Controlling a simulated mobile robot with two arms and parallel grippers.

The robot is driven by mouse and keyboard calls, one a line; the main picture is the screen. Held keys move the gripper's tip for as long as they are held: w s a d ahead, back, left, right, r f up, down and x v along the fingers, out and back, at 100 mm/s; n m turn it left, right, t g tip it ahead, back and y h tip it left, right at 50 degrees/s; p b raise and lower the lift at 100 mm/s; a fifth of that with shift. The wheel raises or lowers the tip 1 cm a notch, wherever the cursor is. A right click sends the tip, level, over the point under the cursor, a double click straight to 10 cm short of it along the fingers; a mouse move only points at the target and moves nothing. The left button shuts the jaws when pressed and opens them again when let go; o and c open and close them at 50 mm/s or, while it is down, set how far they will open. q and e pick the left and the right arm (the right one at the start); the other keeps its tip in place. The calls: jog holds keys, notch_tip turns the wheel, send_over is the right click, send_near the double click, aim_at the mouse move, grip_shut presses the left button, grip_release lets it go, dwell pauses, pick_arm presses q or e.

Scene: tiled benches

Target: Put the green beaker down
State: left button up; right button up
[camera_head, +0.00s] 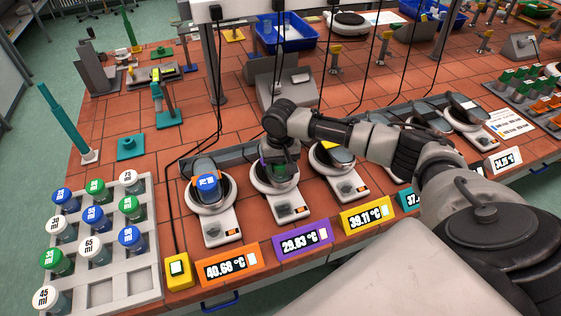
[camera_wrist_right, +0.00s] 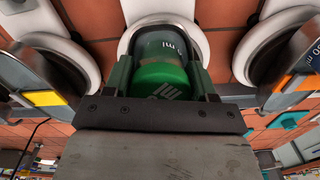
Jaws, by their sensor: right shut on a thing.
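My right gripper (camera_head: 279,160) points down over the second heating plate (camera_head: 289,206) from the left, the one behind the purple 29.83 °C display (camera_head: 302,239). It is shut on the green beaker (camera_wrist_right: 164,78), which shows between the two fingers in the right wrist view. In the head view the gripper and forearm hide most of the beaker. The beaker is over the plate's round white top (camera_wrist_right: 150,24); I cannot tell whether it touches it. My left gripper is not in view.
Another plate (camera_head: 348,184) is close on the right, behind the yellow display (camera_head: 367,215). A white rack (camera_head: 146,284) with several capped beakers is at the left. Black cables hang behind the plates.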

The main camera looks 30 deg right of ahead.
jog(key=shift+f, duration=0.2)
jog(key=shift+f, duration=0.15)
jog(key=o, duration=0.8)
jog(key=shift+o, duration=0.2)
notch_tip(320, 180, up, 11)
jog(key=shift+f+b, duration=0.1)
jog(key=shift+b, duration=1.05)
jog(key=shift+r, duration=0.8)
jog(key=shift+a+f, duration=0.1)
jog(key=shift+f, duration=0.05)
